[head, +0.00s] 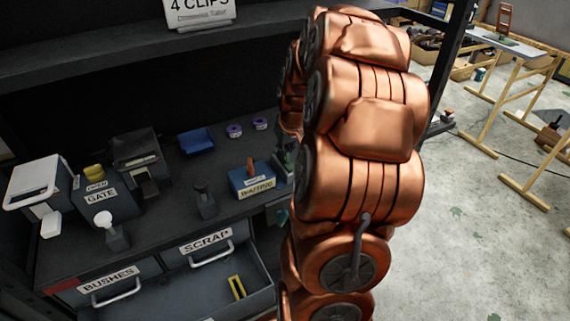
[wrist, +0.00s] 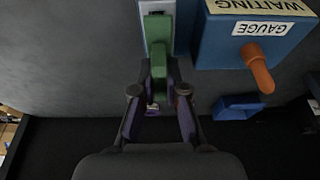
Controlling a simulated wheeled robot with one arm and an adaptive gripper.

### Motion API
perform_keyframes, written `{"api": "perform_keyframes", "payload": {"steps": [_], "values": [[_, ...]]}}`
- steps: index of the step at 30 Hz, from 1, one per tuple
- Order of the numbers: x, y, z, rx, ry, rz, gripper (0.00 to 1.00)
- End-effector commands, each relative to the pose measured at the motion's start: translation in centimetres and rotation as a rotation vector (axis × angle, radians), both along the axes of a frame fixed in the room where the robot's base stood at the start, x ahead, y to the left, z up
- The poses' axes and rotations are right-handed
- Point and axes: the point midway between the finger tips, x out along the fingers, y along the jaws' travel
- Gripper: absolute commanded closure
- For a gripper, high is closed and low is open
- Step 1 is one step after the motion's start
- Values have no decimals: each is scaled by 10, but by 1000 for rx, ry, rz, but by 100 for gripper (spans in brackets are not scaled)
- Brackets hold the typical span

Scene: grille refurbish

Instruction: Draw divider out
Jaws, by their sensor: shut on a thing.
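My gripper (wrist: 160,94) is shut on a green piece (wrist: 157,58) in the wrist view. The piece's far end meets a pale grey holder (wrist: 168,8) beside a blue box. I cannot tell how deep it sits or whether it is the divider. In the head view my arm hides most of the gripper; a bit of green (head: 289,160) shows at the arm's left edge. A yellow slotted piece (head: 236,287) lies in an open grey drawer (head: 180,306) at the bottom.
The blue box (head: 240,190) marked WAITING, with an orange peg, stands close beside the gripper. A blue tray (head: 197,142), purple rings (head: 234,131) and a GATE box (head: 108,203) stand on the dark bench. A shelf (head: 90,62) hangs above.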

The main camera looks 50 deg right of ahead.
Motion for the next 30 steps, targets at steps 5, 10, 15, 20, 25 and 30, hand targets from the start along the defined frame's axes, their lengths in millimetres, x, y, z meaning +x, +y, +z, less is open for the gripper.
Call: {"api": "perform_keyframes", "payload": {"steps": [5,10,15,20,25,30], "values": [[0,0,4,-2,-2,0,100],[1,-1,11,-2,-3,0,100],[0,0,18,-2,-2,0,100],[0,0,24,0,1,0,100],[0,0,30,1,1,0,100],[0,0,37,0,-1,0,100]]}}
